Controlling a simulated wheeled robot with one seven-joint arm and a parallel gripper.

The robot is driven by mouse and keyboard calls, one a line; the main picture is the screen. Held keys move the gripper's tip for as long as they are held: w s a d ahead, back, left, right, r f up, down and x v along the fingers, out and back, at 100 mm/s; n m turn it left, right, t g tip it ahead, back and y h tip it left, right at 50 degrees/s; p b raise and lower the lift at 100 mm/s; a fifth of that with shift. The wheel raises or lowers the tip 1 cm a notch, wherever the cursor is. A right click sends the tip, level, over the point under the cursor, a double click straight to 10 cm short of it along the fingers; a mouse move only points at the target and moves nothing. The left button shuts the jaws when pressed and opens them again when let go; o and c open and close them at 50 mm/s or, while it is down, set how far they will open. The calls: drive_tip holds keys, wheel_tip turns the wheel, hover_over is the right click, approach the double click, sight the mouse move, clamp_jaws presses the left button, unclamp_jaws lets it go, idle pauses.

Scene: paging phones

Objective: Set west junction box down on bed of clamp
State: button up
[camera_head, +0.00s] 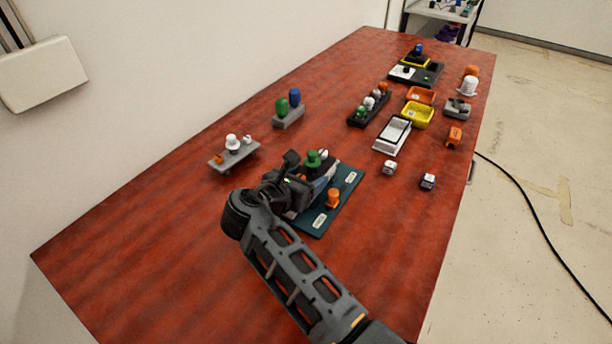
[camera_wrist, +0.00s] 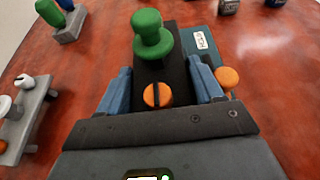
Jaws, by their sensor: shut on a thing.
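A black box with a green mushroom-shaped knob and an orange slotted dial (camera_wrist: 152,58) sits between the blue fingers of my gripper (camera_wrist: 163,76) in the wrist view. I take it to be the west junction box. My gripper (camera_head: 306,186) is shut on it over the teal board (camera_head: 345,190) in the head view. The arm hides much of the box there, and its green knob shows above the gripper. Whether the box touches the board cannot be told. A dark fixture with a yellow part and blue knob (camera_head: 415,72) stands at the far end; I cannot tell whether it is the clamp.
An orange knob (camera_head: 333,197) stands on the board beside the gripper. A grey stand with white pieces (camera_head: 234,155) and a green-and-blue block (camera_head: 288,112) lie left. Trays (camera_head: 417,114), a white-framed box (camera_head: 392,135) and small cubes lie right. The front left table is clear.

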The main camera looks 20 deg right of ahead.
sight(308, 167)
drive_tip(key=o, duration=1.2)
drive_tip(key=shift+o, duration=0.3)
drive_tip(key=shift+o, duration=0.4)
drive_tip(key=shift+d, duration=0.1)
drive_tip(key=shift+r+p, duration=1.05)
drive_tip(key=shift+r, duration=1.8)
